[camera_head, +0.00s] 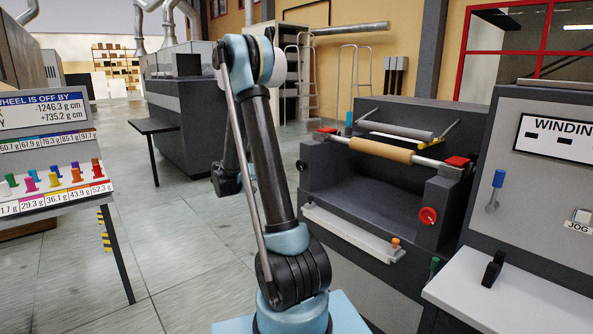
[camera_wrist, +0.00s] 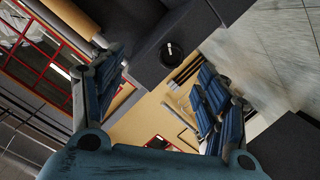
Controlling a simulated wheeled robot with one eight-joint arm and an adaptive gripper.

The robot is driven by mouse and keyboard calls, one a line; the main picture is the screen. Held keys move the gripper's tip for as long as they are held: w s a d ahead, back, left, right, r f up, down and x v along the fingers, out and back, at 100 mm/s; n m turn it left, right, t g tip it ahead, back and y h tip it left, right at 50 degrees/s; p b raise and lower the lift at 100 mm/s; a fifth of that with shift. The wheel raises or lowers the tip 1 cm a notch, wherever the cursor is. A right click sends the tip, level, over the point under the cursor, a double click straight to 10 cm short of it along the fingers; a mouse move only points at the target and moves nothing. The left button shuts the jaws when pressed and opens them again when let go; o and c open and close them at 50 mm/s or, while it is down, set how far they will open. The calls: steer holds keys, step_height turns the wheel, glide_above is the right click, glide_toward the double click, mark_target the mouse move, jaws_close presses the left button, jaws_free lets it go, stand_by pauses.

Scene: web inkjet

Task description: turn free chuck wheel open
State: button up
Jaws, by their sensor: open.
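A red wheel (camera_head: 428,215) is on the front right of the dark grey winding stand in the head view. A small black disc (camera_head: 301,165) is on the stand's left side. In the wrist view, a round black knob (camera_wrist: 171,54) with a white mark is on a dark grey wall. I cannot tell for sure which one is the free chuck wheel. My gripper (camera_wrist: 163,70) is open and empty, its blue-padded fingers wide apart on either side of the black knob in the picture, with a gap before it. In the head view, my arm mostly hides the gripper.
A tan roll (camera_head: 380,150) lies across the stand between red-topped supports; it also shows in the wrist view (camera_wrist: 72,14). A white shelf (camera_head: 352,232) juts from the stand's front. A control panel (camera_head: 555,138) stands at right.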

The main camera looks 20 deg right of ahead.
mark_target(299, 166)
steer(key=w+a+f+m+t+h, duration=0.1)
steer(key=w+a+f+h, duration=0.1)
steer(key=w+f, duration=0.15)
steer(key=x, duration=1.7)
steer(key=shift+w+d+r, duration=0.2)
steer(key=shift+w+r, duration=0.1)
steer(key=shift+r, duration=0.05)
steer(key=c, duration=1.1)
